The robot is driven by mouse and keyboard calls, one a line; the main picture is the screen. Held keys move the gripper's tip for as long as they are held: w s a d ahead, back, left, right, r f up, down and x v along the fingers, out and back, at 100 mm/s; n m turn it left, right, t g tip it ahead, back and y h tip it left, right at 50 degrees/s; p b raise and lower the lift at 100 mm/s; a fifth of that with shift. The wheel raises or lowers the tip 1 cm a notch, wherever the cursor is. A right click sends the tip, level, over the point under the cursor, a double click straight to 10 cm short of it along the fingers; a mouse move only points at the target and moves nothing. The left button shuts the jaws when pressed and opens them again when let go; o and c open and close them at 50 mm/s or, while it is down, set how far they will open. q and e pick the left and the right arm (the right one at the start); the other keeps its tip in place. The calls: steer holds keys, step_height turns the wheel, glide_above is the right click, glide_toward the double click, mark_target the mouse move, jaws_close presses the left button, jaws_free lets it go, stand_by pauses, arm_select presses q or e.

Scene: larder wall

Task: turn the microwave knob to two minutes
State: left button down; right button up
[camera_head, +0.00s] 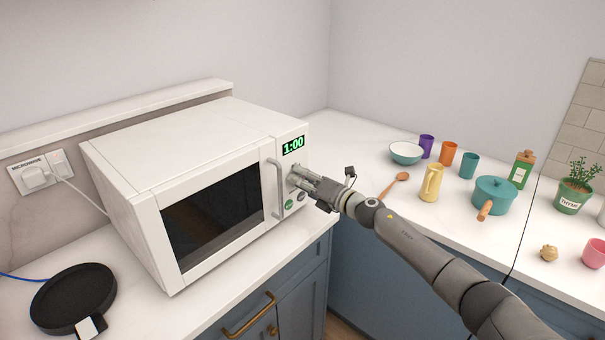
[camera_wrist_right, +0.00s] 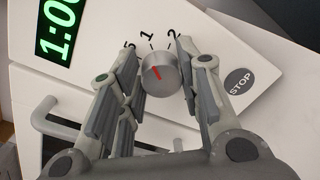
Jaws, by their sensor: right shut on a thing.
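The white microwave (camera_head: 150,165) stands on the left counter with its door shut. Its green display (camera_head: 293,145) reads 1:00; part of it also shows in the right wrist view (camera_wrist_right: 58,28). The round metal knob (camera_wrist_right: 159,74) has a red pointer, and marks including 1 and 2 show above it. The pointer is turned toward the 1. My right gripper (camera_head: 298,178) is at the control panel, shut on the knob, with a finger on each side in the right wrist view (camera_wrist_right: 160,78). In the head view the fingers mostly hide the knob. My left gripper is not in view.
A STOP button (camera_wrist_right: 239,81) lies beside the knob, close to a finger. The door handle (camera_head: 276,188) is left of the gripper. A wooden spoon (camera_head: 402,177), yellow jug (camera_head: 431,183) and teal pot (camera_head: 493,194) stand on the right counter. A black round pan (camera_head: 72,295) lies front left.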

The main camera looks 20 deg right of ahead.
steer(key=m+p, duration=0.2)
steer(key=m, duration=0.2)
steer(key=shift+r, duration=0.1)
steer(key=shift+m+p, duration=1.15)
steer(key=shift+m, duration=0.95)
steer(key=shift+f, duration=0.2)
steer(key=o, duration=1)
steer(key=shift+d, duration=0.1)
steer(key=v, duration=1.2)
